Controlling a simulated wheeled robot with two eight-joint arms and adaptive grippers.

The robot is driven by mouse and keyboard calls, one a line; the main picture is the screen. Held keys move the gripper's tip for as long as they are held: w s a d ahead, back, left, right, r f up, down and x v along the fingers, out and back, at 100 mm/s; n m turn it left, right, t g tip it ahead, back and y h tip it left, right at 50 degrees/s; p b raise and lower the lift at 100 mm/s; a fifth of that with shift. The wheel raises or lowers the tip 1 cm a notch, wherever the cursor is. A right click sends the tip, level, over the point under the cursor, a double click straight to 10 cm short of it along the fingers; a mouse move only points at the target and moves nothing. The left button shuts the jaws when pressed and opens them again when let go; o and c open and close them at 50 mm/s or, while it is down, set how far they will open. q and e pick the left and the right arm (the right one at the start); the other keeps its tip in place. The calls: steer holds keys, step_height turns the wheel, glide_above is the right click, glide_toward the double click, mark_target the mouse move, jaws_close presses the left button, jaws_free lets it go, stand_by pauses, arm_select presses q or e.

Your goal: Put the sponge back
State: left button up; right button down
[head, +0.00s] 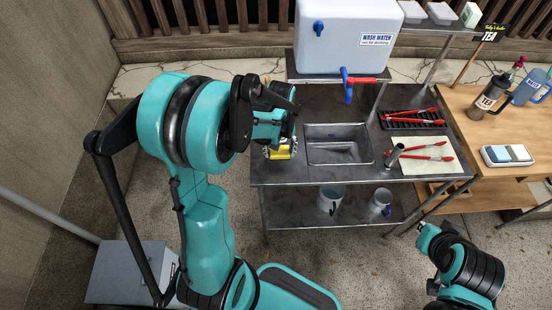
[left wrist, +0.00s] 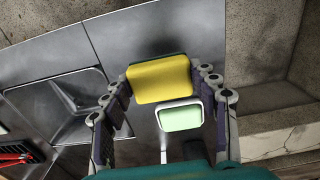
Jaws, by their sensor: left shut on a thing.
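The sponge (left wrist: 160,82), yellow with a dark green scouring side, sits between the fingers of my left gripper (left wrist: 165,84) in the left wrist view. The gripper is shut on it. In the head view my left gripper (head: 281,141) is over the left end of the steel sink table (head: 335,103), left of the basin. The yellow sponge (head: 280,153) shows under it, partly hidden by the fingers. A white dish with a pale green block (left wrist: 181,117) is beside the sponge in the left wrist view. Of my right arm only links show, at the lower right.
The sink basin (head: 338,148) is empty. Mugs (head: 330,200) stand on the lower shelf.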

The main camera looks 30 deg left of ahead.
mark_target(275, 163)
arm_select(q)
steer(key=shift+a+f, duration=0.45)
steer(key=shift+a, duration=0.35)
step_height(275, 163, down, 4)
steer(key=shift+f+b, duration=0.1)
steer(key=shift+b, duration=0.75)
steer(key=shift+s, duration=0.1)
steer(key=o, duration=1)
